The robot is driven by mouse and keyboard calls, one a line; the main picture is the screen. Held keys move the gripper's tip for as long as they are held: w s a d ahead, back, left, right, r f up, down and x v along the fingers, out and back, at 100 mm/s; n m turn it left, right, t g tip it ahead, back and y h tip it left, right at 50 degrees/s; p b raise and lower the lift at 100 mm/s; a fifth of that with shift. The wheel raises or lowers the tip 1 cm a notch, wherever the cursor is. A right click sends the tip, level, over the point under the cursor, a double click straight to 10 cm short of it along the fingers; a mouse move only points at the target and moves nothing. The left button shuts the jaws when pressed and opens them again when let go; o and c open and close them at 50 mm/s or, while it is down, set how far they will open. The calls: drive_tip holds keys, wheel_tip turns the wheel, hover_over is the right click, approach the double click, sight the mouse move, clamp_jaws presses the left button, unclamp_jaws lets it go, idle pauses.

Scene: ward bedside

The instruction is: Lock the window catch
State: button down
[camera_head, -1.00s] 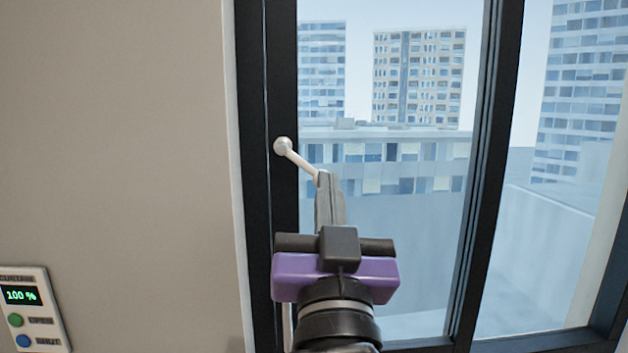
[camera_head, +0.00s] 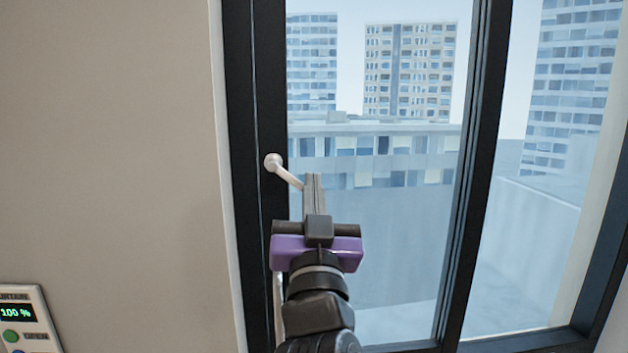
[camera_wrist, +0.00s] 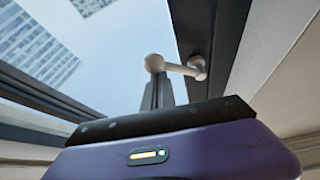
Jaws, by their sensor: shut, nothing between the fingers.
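The window catch (camera_head: 288,175) is a pale lever on the dark window frame. Its round mount is on the frame's left upright, and the lever slants down to the right over the glass. In the head view its free end is hidden behind my fingertips. In the wrist view the catch (camera_wrist: 180,68) shows its round knob end just beyond my fingertips. My gripper (camera_head: 313,180) is shut and empty, its fingers pointing up at the lever's free end. It also shows in the wrist view (camera_wrist: 157,88). I cannot tell whether the fingers touch the lever.
The dark window frame (camera_head: 476,180) borders tall glass panes, with buildings outside. A plain beige wall (camera_head: 110,150) fills the left. A curtain control panel (camera_head: 28,318) with a lit display reading 100 % is at the lower left. The space before the right-hand glass is clear.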

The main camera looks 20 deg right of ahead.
drive_tip(key=shift+f+b, duration=0.1)
drive_tip(key=shift+b, duration=0.2)
drive_tip(key=a+f+m+g+h+b, duration=0.1)
drive_tip(key=m+g+h+b, duration=0.1)
drive_tip(key=m+b, duration=0.2)
drive_tip(key=w+a+f+m+g+h+b, duration=0.1)
drive_tip(key=m+g+b, duration=0.1)
drive_tip(key=m+b, duration=0.3)
drive_tip(key=a+f+m+g+h+b, duration=0.1)
drive_tip(key=m+b, duration=0.3)
drive_tip(key=b, duration=0.7)
drive_tip(key=shift+w+a+f+m+g+h+b, duration=0.15)
drive_tip(key=shift+a+g+h, duration=0.1)
drive_tip(key=shift+h, duration=0.15)
drive_tip(key=shift+a+f+m+g+h+b, duration=0.15)
drive_tip(key=shift+a+h, duration=0.1)
drive_tip(key=shift+h, duration=0.15)
drive_tip(key=shift+a+r+b, duration=0.1)
drive_tip(key=shift+a+b, duration=0.05)
drive_tip(key=shift+b, duration=0.15)
drive_tip(key=shift+w+a, duration=0.1)
drive_tip(key=shift+a, duration=0.1)
drive_tip(key=shift+r, duration=0.1)
